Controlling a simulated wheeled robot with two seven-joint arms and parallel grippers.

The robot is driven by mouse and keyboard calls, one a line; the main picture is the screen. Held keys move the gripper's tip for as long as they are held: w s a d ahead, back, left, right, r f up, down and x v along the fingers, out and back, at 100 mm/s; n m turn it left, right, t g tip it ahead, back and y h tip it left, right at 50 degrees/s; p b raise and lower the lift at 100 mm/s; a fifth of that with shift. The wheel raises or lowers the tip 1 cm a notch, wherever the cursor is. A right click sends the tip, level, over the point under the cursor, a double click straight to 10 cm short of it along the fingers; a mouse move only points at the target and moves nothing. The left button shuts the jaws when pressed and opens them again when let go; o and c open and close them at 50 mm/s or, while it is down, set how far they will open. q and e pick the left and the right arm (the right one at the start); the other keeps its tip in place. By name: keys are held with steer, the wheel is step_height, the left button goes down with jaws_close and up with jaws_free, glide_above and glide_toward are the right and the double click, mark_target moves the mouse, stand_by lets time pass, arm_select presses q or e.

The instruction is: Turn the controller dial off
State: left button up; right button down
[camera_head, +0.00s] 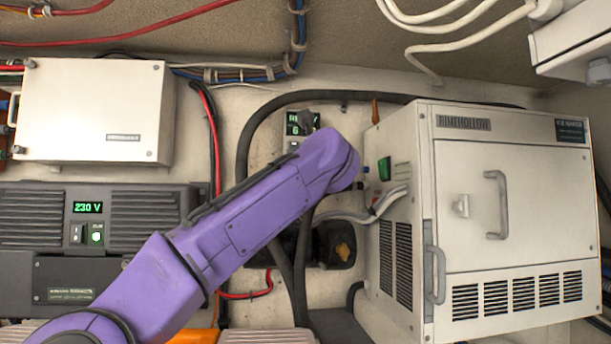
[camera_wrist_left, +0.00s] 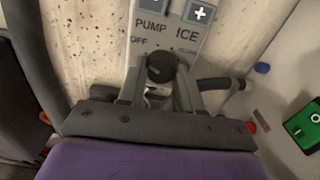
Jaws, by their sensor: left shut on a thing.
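The controller (camera_wrist_left: 163,12) is a pale panel on the wall, marked PUMP, ICE and OFF, with a plus button (camera_wrist_left: 199,12) at its top. Its round black dial (camera_wrist_left: 161,67) sits below the lettering; OFF is printed at its upper left. My left gripper (camera_wrist_left: 160,78) is shut on the dial, one finger on each side. I cannot make out the dial's pointer. In the head view, my purple left arm covers the dial and most of the controller; its green display (camera_head: 302,123) shows above the arm. My right gripper is in neither view.
A large white cabinet (camera_head: 511,200) with handles stands at the right, close to my wrist. A black 230 V unit (camera_head: 88,208) and a white box (camera_head: 95,108) are at the left. A thick black hose (camera_head: 243,150) loops around the controller, and cables run near my arm.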

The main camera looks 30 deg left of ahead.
arm_select(q)
steer(key=shift+r, duration=0.2)
stand_by(0.3)
steer(key=o, duration=1)
steer(key=shift+o, duration=0.2)
steer(key=shift+f, duration=0.1)
steer(key=b+v, duration=0.4)
steer(key=v, duration=0.6)
steer(key=shift+s+d, duration=0.15)
steer(key=shift+s, duration=0.05)
steer(key=shift+f, duration=0.1)
